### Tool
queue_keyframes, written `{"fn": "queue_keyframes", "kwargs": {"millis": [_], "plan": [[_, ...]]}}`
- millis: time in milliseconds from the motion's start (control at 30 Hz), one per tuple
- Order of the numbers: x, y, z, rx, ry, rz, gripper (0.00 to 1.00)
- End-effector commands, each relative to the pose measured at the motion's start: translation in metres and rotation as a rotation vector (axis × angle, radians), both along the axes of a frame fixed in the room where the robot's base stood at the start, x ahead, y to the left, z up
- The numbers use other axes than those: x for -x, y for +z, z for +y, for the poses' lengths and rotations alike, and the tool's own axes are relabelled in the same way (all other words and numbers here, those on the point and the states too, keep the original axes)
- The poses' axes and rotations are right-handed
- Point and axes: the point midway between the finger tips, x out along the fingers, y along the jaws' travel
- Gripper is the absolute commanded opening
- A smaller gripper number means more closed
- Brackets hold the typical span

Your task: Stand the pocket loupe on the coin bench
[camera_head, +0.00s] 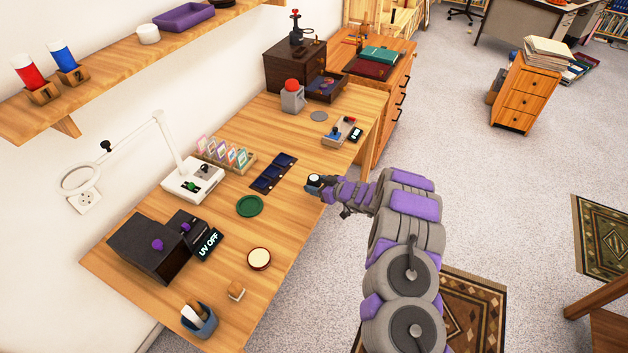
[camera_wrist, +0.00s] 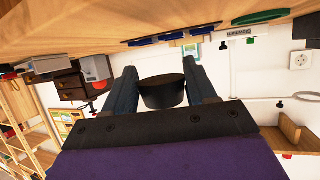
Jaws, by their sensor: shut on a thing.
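My gripper (camera_head: 322,187) is over the front edge of the wooden bench (camera_head: 190,240), on its right side in the head view. It is shut on a small dark round thing with a pale top, which I take to be the pocket loupe (camera_head: 313,180). In the wrist view, which is upside down, the loupe (camera_wrist: 162,92) is a black, slightly tapered cylinder between the two fingers of my gripper (camera_wrist: 163,85). The bench top (camera_wrist: 100,28) fills the upper part of that view. I cannot tell whether the loupe touches the bench.
Near my gripper are a dark blue tray (camera_head: 273,172), a green round mat (camera_head: 250,206) and a small device with a blue knob (camera_head: 338,133). A UV box (camera_head: 160,246) and a cream-topped disc (camera_head: 259,258) are nearer. Bare wood lies between the green mat and the front edge.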

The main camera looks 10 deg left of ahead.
Motion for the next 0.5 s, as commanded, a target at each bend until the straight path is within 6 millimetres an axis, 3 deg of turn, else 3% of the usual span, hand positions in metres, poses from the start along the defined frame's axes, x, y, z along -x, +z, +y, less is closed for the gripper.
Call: {"fn": "queue_keyframes", "kwargs": {"millis": [300, 500], "plan": [[-0.047, -0.004, 0.011, -0.001, 0.003, -0.006, 0.26], [-0.058, -0.004, 0.014, -0.003, 0.002, -0.002, 0.26]]}}
